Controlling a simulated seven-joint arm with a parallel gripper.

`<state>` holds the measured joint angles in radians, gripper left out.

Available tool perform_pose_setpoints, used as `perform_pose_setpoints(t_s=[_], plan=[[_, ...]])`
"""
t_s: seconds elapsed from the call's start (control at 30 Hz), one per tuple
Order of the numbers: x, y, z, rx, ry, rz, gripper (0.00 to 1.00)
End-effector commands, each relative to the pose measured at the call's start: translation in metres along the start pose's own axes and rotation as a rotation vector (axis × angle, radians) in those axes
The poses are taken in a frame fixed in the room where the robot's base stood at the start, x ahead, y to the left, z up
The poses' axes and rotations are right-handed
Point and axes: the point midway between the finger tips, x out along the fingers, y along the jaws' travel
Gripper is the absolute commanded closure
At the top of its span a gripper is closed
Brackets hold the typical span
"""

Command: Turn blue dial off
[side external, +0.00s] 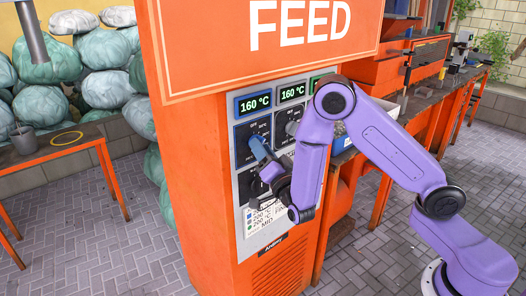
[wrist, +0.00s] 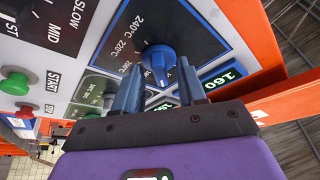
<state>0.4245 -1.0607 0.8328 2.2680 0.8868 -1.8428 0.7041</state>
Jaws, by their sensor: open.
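The blue dial (wrist: 158,62) sits on a dark temperature plate in the wrist view, with white marks such as 220°C and 240°C. Its raised grip points down in that picture, between my fingers. My gripper (wrist: 160,80) is open, with one finger on each side of the dial's grip; I cannot tell whether either finger touches it. In the side external view my gripper (side external: 262,150) is at the blue-edged dial plate (side external: 243,150) and mostly hides the dial. The blue-framed display (side external: 254,104) above the plate reads 160 °C.
Green dial (wrist: 110,98), green START button (wrist: 15,83) and red button (wrist: 25,112) share the panel. The orange FEED sign (side external: 265,40) juts out above. An orange table (side external: 60,150) stands left.

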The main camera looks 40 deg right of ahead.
Motion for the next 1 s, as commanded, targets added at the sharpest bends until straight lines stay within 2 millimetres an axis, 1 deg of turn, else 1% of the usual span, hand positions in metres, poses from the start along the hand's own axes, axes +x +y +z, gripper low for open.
perform_pose_setpoints(t_s=[0.2,0.23,0.27,0.3,0.33,0.37,0.67,0.87,1.0], plan=[[0.0004,0.0001,-0.0001,0.000,0.000,0.000,0.60],[0.0003,0.0002,-0.0001,0.000,0.000,0.000,0.66],[0.0003,0.0002,-0.0001,0.000,0.000,0.000,0.76],[0.0002,0.0002,-0.0001,0.000,0.000,0.000,0.89],[0.0002,0.0002,-0.0001,0.000,0.000,0.000,0.99],[0.0001,0.0002,-0.0001,0.000,0.000,0.001,1.00],[-0.0002,0.0007,0.0001,-0.019,0.000,-0.007,1.00],[-0.0003,0.0024,0.0001,-0.098,-0.001,-0.038,1.00],[-0.0004,0.0034,0.0001,-0.191,-0.001,-0.076,1.00]])
